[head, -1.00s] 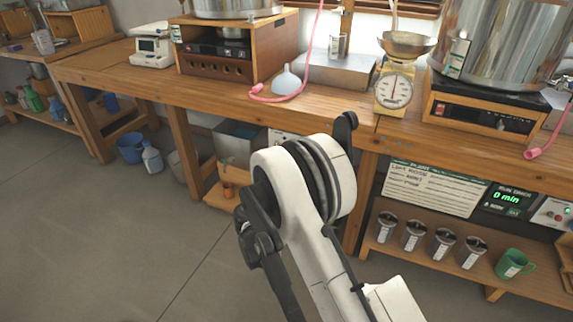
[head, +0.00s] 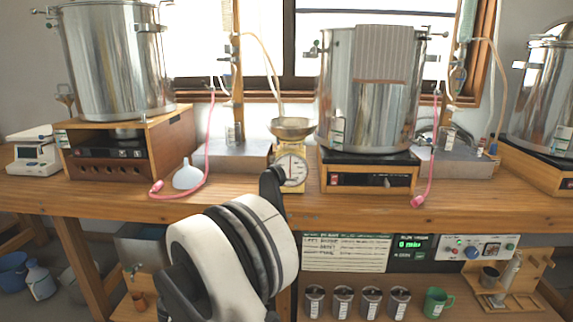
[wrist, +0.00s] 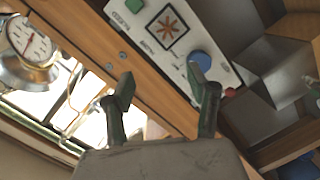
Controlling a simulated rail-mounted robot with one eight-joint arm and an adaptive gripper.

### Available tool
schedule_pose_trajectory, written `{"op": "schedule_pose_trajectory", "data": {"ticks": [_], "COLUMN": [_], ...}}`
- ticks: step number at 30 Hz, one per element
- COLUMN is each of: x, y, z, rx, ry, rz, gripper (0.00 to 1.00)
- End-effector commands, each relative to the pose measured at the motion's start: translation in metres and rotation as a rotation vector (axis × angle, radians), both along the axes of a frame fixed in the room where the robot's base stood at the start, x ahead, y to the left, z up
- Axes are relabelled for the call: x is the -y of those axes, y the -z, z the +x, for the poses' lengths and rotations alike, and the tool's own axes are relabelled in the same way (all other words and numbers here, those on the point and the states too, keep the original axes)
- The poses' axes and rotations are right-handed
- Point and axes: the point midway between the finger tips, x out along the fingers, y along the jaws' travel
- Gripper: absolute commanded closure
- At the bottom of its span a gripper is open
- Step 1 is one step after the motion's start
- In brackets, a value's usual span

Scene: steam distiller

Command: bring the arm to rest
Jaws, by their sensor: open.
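My gripper (wrist: 163,85) shows in the wrist view with its two dark green fingers spread apart and nothing between them. In front of it are a wooden edge and a white control panel (wrist: 165,35) with a green button, a red star-like mark and a blue knob. In the head view my white and black arm rises from the lower middle in front of the bench. The gripper's fingers cannot be made out there.
The wooden bench (head: 395,207) runs across the view. It carries steel pots (head: 115,60) (head: 345,90), a dial scale (head: 291,168), a funnel (head: 187,175) and a pink hose (head: 209,140).

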Motion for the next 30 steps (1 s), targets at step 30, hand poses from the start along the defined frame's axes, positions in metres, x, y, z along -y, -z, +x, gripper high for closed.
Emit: {"op": "schedule_pose_trajectory", "data": {"ticks": [30], "x": [0.320], "y": [-0.180], "z": [-0.074], "rx": [-0.452], "ry": [0.303], "rz": [0.346], "gripper": [0.47]}}
